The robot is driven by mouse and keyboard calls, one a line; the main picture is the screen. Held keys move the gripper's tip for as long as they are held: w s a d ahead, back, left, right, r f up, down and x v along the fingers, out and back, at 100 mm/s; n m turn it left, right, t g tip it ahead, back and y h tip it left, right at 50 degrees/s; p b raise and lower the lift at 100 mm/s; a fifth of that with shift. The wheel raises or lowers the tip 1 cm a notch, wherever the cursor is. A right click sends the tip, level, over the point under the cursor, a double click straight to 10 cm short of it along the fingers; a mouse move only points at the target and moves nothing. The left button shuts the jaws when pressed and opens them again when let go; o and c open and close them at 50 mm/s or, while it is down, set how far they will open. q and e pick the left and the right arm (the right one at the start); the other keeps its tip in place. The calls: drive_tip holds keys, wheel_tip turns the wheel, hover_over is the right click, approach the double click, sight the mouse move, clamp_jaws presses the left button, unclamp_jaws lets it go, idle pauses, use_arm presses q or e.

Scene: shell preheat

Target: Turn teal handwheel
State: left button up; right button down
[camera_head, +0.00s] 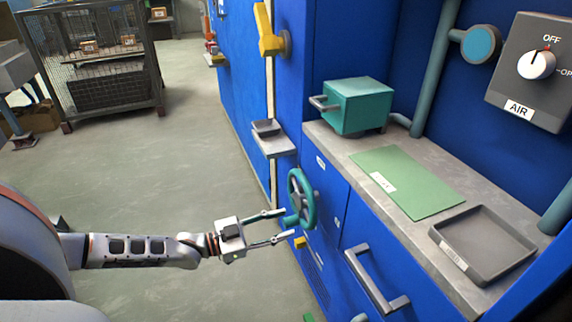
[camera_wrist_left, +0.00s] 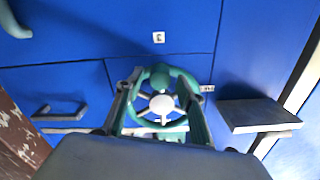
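The teal handwheel (camera_head: 308,199) is mounted on the front of the blue cabinet, below the counter. My left gripper (camera_head: 288,225) is open, with its fingers apart at the wheel's near side; I cannot tell whether they touch the rim. In the left wrist view the handwheel (camera_wrist_left: 146,80) shows its teal ring, spokes and pale hub between the two fingers of my left gripper (camera_wrist_left: 160,97). My right gripper is not in view.
A grey handle (camera_head: 377,283) sticks out of the cabinet to the right of the wheel. A small grey shelf (camera_head: 273,144) juts out behind it. The counter holds a teal box (camera_head: 358,106), a green mat (camera_head: 408,182) and a grey tray (camera_head: 484,243). Open floor lies left.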

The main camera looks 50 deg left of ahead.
use_arm(q)
drive_tip(key=shift+w+d, duration=0.25)
drive_tip(key=shift+w, duration=0.4)
clamp_jaws()
